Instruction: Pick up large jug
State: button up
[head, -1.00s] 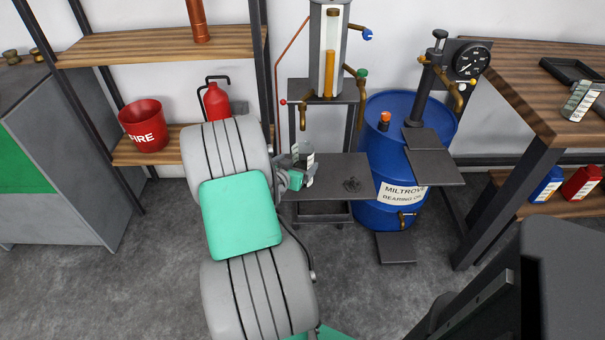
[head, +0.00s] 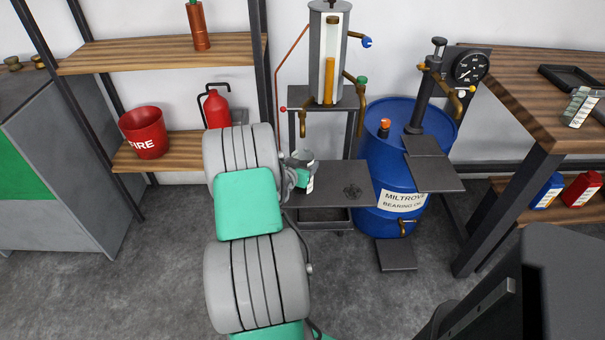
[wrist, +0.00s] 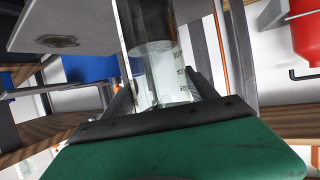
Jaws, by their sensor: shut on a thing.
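A clear jug with printed measuring marks (wrist: 172,72) stands between my fingers in the wrist view. In the head view only its upper part (head: 303,155) shows, at the left end of a dark metal shelf. My gripper (wrist: 163,95) is shut on the jug; in the head view my gripper (head: 302,175) is partly hidden behind my own arm. I cannot tell whether the jug's base touches the shelf. A second clear, marked jug (head: 579,107) stands on the wooden bench at the right.
The dark shelf (head: 330,190) adjoins a blue oil drum (head: 375,165). A gauge column (head: 328,60) rises behind the jug. A red fire bucket (head: 144,132) and red extinguisher (head: 216,108) are on the left rack. Grey floor in front is open.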

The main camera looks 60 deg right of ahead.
grip_shut()
jog(key=shift+r, duration=0.1)
dwell(0.4)
